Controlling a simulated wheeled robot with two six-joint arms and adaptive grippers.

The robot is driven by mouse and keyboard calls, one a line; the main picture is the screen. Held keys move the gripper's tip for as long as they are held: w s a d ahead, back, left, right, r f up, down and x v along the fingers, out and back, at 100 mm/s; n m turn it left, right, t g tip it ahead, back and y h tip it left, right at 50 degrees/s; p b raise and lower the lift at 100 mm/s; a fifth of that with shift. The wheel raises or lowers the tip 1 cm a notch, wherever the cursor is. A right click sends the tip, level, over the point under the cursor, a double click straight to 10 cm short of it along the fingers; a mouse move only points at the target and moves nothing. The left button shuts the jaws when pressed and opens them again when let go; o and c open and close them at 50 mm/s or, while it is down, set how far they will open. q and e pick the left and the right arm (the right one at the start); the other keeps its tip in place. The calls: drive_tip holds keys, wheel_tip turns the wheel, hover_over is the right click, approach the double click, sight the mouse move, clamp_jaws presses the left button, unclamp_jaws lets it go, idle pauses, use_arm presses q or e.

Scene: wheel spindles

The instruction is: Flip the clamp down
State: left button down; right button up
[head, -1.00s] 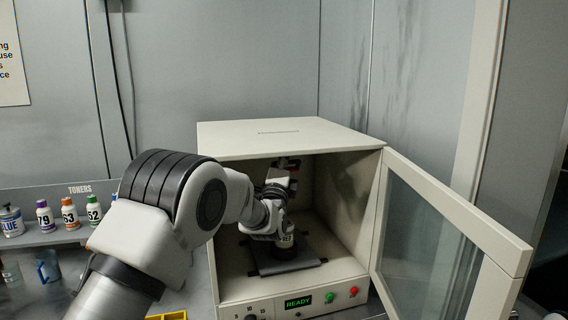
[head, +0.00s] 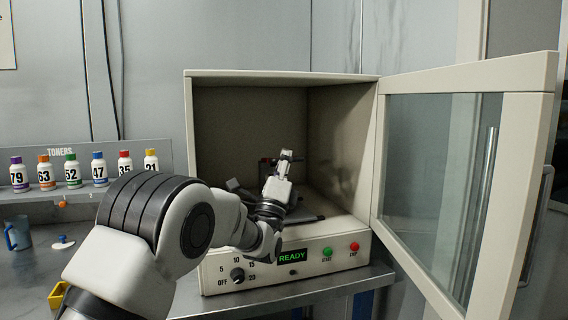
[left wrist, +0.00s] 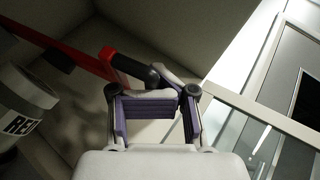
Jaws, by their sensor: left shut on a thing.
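The mixer cabinet (head: 283,77) stands open, with my left arm reaching into it from the front. My left gripper (head: 285,155) is inside, tilted upward, beside the small dark and red clamp (head: 264,162), which is mostly hidden. In the left wrist view the clamp (left wrist: 92,55) is a red bar with a black handle (left wrist: 136,70). The handle runs to the fingertips of my left gripper (left wrist: 155,100), which is shut on it; the exact contact is partly hidden. A can labelled RED (left wrist: 25,112) stands at the left in that view. My right gripper is not in view.
The cabinet's glass door (head: 440,190) is swung open to the right. Its front panel has a dial (head: 237,275), a READY display (head: 292,256) and green and red buttons. Several toner bottles (head: 70,170) stand on a shelf at left, with a blue mug (head: 18,233) below.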

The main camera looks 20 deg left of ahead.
use_arm(q)
drive_tip(key=shift+s+d+f+b, duration=0.15)
drive_tip(key=shift+f+b, duration=1.7)
drive_tip(key=shift+f, duration=0.85)
drive_tip(key=c, duration=1.5)
unclamp_jaws()
drive_tip(key=shift+f, duration=0.15)
drive_tip(key=v, duration=1.1)
drive_tip(key=shift+s+f, duration=0.25)
drive_tip(key=shift+f, duration=0.05)
